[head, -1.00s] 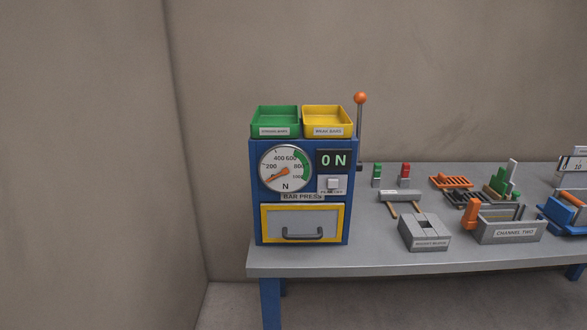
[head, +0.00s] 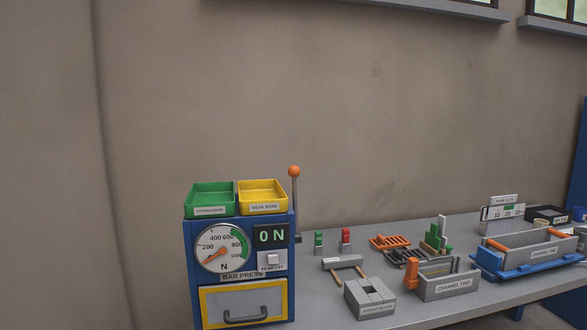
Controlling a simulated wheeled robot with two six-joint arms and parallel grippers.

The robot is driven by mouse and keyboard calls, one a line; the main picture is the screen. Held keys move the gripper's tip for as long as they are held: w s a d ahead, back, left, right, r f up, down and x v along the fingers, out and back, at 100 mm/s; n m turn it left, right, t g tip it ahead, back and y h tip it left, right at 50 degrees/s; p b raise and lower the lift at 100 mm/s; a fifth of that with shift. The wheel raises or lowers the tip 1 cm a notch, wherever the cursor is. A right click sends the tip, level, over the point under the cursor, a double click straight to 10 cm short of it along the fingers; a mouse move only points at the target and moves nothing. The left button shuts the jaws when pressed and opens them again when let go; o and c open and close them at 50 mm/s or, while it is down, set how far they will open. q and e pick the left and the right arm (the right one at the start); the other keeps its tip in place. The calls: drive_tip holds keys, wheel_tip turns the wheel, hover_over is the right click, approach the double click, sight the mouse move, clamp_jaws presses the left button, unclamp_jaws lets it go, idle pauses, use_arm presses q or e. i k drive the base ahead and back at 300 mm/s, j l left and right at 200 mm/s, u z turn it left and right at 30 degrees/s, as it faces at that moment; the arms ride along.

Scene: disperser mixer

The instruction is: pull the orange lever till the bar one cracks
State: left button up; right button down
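The bar press (head: 190,275) is a blue box at the left end of the grey table in the head view. Its lever, a grey rod with an orange ball (head: 294,171) on top, stands upright at the press's right side. The dial (head: 223,247) has an orange needle pointing to the low end, lower left. The display (head: 271,235) reads "0 N". The press's front door (head: 243,303) with a dark handle is shut, so any bar inside is hidden. Neither of my grippers shows in this view.
A green tray (head: 211,211) and a yellow tray (head: 263,209) sit on the press. Right of it on the grey table (head: 440,318) are a grey block (head: 370,312), a channel two box (head: 448,288), orange and black racks, and a blue tray (head: 487,264). Open wall rises behind the lever.

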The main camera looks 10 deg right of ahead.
sight(294, 171)
drive_tip(key=i+l+u, duration=0.15)
drive_tip(key=i+l, duration=0.15)
drive_tip(key=i+l+u, duration=0.1)
drive_tip(key=i+l, duration=0.15)
drive_tip(key=l, duration=0.15)
drive_tip(key=i+l+u, duration=0.15)
drive_tip(key=l, duration=0.25)
drive_tip(key=i+l+u, duration=0.15)
drive_tip(key=i+l, duration=0.2)
